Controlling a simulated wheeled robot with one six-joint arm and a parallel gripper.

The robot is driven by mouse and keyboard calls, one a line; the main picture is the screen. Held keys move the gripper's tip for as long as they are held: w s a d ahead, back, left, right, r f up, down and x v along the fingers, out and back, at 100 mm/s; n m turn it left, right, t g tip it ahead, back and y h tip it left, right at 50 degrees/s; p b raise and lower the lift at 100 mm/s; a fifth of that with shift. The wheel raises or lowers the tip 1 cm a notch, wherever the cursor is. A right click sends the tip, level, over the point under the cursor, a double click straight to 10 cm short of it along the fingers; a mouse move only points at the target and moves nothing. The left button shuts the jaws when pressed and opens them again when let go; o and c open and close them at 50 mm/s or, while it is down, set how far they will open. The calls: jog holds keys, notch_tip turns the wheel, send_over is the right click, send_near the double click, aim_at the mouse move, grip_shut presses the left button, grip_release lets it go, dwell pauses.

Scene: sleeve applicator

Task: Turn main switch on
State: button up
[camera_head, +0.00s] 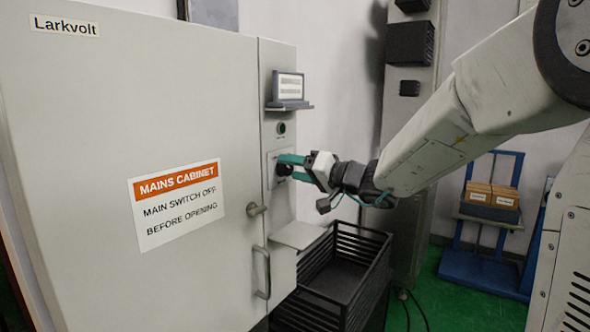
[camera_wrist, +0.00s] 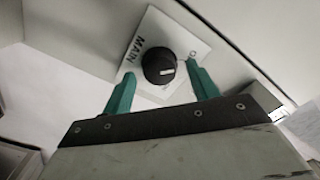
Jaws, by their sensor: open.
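The main switch is a black round knob (camera_wrist: 160,66) with a small white mark, on a white plate (camera_wrist: 146,38) lettered "MAIN" in the wrist view. In the head view the dark knob (camera_head: 281,169) is partly covered by my fingers, on the narrow right part of the grey cabinet. My gripper (camera_wrist: 161,69) is open, with one teal finger on each side of the knob and gaps visible. In the head view my gripper (camera_head: 287,168) points left at the plate. I cannot tell whether the fingertips reach past the knob's face.
Above the switch are a green button (camera_head: 281,128) and a small display (camera_head: 288,86) on a ledge. Below it, a grey shelf (camera_head: 298,235) juts out over a black slatted crate (camera_head: 366,258). The cabinet door (camera_head: 100,100) is closed, with a handle (camera_head: 262,272).

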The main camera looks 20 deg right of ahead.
jog(key=shift+w+a, duration=0.1)
jog(key=shift+w, duration=0.05)
jog(key=c, duration=1)
